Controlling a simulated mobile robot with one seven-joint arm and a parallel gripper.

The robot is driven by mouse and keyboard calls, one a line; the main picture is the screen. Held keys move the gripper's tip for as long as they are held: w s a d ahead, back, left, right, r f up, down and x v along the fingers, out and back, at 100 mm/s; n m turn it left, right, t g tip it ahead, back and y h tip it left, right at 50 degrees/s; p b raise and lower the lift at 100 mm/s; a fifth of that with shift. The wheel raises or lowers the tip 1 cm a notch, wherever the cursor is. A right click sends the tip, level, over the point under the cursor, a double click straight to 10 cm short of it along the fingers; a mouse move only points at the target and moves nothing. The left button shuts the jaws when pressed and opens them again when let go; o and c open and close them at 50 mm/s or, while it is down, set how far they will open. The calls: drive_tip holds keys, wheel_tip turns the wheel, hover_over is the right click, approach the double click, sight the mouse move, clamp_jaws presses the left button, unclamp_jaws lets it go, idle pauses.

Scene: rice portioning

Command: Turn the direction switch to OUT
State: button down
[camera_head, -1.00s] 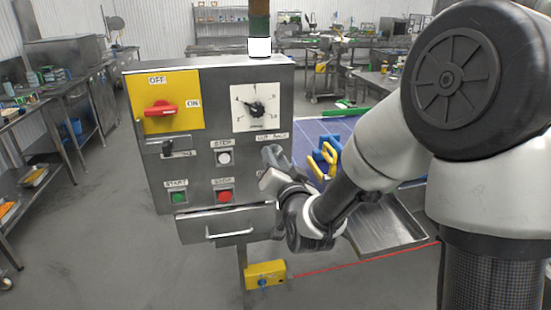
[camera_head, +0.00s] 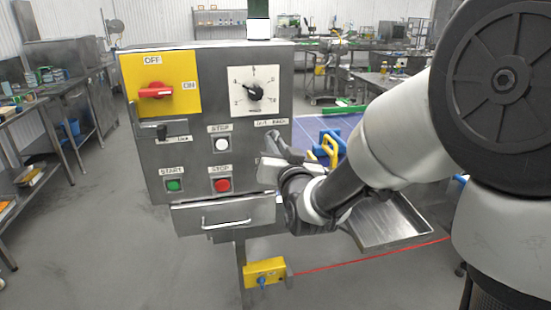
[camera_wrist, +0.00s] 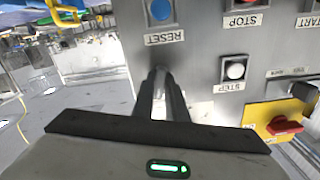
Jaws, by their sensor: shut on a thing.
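The direction switch is hidden behind my gripper (camera_head: 279,154) at the right side of the grey control panel (camera_head: 200,102). A small white label (camera_head: 271,122) sits just above my gripper, its words hard to read. In the wrist view, my gripper's fingers (camera_wrist: 161,88) are close together against the panel face, shut on the switch. The fingers cover the knob, so which way it points cannot be told.
White STEP (camera_head: 222,144), red STOP (camera_head: 222,184) and green START (camera_head: 174,185) buttons are left of my gripper. A blue RESET button (camera_wrist: 161,11) is close to the fingers. A red main switch (camera_head: 156,92), dial (camera_head: 254,92), drawer (camera_head: 224,217) and metal tray (camera_head: 392,222) surround it.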

drive_tip(key=shift+d+n+b, duration=0.1)
drive_tip(key=shift+n+b, duration=4.9)
drive_tip(key=shift+b, duration=1)
drive_tip(key=shift+r, duration=0.15)
drive_tip(key=c, duration=1.8)
unclamp_jaws()
drive_tip(key=shift+o, duration=0.2)
